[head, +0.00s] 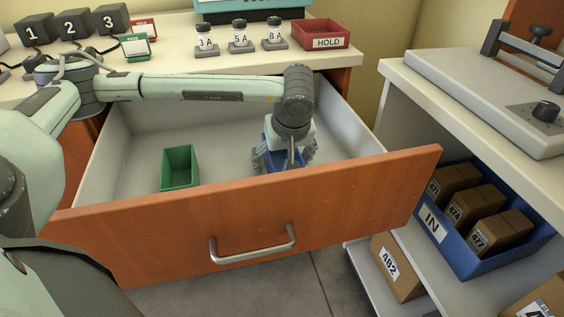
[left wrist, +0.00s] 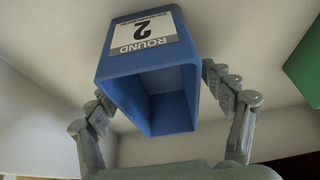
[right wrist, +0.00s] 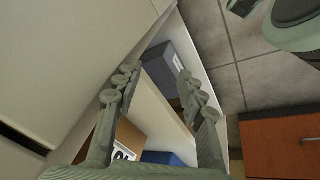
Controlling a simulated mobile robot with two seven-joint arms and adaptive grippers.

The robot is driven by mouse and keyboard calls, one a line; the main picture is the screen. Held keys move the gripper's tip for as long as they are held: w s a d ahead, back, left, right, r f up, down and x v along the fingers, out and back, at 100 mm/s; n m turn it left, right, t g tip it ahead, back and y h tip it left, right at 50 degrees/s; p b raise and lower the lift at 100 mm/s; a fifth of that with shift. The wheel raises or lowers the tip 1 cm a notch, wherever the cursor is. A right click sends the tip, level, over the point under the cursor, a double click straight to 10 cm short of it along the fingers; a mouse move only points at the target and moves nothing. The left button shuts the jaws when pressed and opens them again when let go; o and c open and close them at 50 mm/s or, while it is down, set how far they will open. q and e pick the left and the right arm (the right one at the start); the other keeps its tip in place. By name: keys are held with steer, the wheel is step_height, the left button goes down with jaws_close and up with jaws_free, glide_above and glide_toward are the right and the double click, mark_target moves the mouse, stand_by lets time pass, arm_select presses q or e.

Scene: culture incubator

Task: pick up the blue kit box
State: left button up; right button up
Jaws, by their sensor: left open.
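The blue kit box (head: 268,157) stands in the open drawer, mostly hidden by my left gripper (head: 285,162) in the head view. In the left wrist view the blue kit box (left wrist: 150,72) carries a white label reading "ROUND 2", and its open hollow faces the camera. My left gripper (left wrist: 155,90) is open, with one finger on each side of the box. The right finger looks very close to the box wall; contact cannot be told. My right gripper (right wrist: 158,75) is open and empty in its wrist view, outside the head view.
A green box (head: 180,168) stands in the drawer to the left. The drawer's wooden front (head: 150,240) rises before my left gripper. On the right, a blue "IN" bin (head: 462,250) holds brown boxes. Bottles and a red HOLD tray (head: 320,33) stand on the counter behind.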

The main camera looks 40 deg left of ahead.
arm_select(q)
steer(key=shift+f, duration=0.1)
steer(key=c, duration=1.3)
